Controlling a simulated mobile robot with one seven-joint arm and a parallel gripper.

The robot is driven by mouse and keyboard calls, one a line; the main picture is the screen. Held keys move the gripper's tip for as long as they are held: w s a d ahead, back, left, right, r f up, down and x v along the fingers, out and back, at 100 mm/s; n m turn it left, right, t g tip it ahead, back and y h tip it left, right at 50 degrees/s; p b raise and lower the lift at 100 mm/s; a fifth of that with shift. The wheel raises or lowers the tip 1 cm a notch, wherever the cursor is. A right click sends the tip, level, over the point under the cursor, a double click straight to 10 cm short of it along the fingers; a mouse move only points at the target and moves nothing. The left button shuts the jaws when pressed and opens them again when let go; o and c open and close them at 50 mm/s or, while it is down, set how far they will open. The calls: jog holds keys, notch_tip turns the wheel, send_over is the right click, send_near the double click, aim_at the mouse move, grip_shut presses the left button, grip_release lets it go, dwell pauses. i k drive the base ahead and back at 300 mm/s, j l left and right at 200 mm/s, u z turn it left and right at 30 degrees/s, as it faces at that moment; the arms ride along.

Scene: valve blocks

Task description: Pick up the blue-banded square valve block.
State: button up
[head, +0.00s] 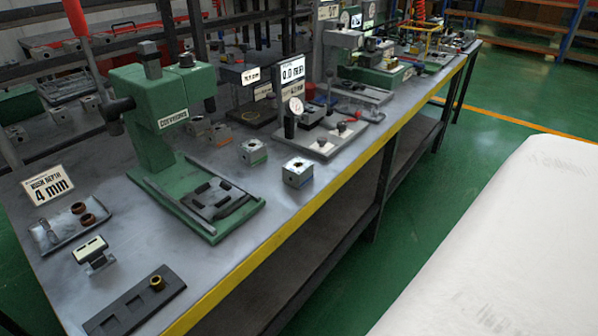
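A square silver valve block (297,173) with a dark hole in its top stands on the grey bench, near the yellow front edge. A bluish band seems to run around its lower side, which fits the blue-banded block. A second block (253,152) with a greenish band stands behind it to the left. Further back, two more blocks (220,133) and (195,126) look reddish-brown at the side; their bands are too small to tell. My gripper is not in view.
A green press (160,120) with a base plate stands left of the blocks. A gauge stand (325,135) with a dial is behind them to the right. A tray with brown rings (70,230) lies at the left. The yellow bench edge (320,195) is close in front.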

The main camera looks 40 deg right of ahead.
aim_at(297, 178)
jog(key=l+z, duration=0.55)
jog(key=z, duration=0.3)
jog(key=i+z, duration=0.1)
jog(key=i, duration=0.35)
